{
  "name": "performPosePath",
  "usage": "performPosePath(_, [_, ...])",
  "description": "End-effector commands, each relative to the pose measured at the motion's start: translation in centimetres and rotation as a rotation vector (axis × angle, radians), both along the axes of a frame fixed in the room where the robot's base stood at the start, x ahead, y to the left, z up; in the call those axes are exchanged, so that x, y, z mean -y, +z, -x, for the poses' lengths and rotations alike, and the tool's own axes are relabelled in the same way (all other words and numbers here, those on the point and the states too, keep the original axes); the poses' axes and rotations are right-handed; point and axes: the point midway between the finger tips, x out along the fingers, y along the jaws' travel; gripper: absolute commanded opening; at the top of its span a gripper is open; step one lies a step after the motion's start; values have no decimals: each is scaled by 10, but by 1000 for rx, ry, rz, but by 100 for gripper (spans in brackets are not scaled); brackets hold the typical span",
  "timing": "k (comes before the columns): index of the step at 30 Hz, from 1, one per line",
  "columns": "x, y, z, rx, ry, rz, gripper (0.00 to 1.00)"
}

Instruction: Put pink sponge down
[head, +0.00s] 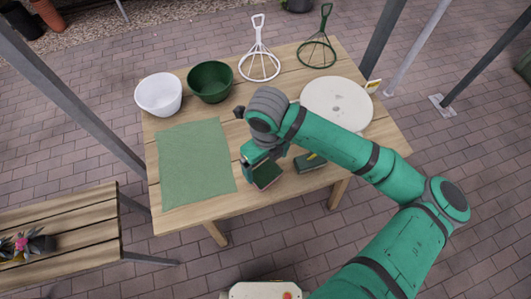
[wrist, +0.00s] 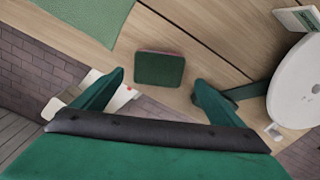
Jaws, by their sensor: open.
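The pink sponge (head: 268,175) has a dark green top and a thin pink edge. It lies near the front edge of the wooden table (head: 228,200), right of the green cloth. In the wrist view the sponge (wrist: 159,69) appears flat on the planks, just beyond the gap between my fingertips. My gripper (wrist: 158,88) is open, with one finger to each side of the sponge and space between. In the head view my gripper (head: 256,160) is over the sponge's back left part and hides some of it.
A second dark green sponge (head: 311,162) lies close on the right. A round white board (head: 345,100) is behind it. The green cloth (head: 195,165) covers the table's left part. White (head: 159,95) and green (head: 210,82) bowls and two wire tools stand at the back.

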Motion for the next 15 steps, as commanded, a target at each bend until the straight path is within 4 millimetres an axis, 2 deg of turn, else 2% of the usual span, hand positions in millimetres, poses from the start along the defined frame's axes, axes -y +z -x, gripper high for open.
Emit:
performPosePath(3, [-1, 22, -1, 3, 5, 4, 92])
performPosePath(7, [-2, 40, -1, 3, 7, 3, 92])
performPosePath(15, [-3, 58, 0, 0, 7, 0, 92])
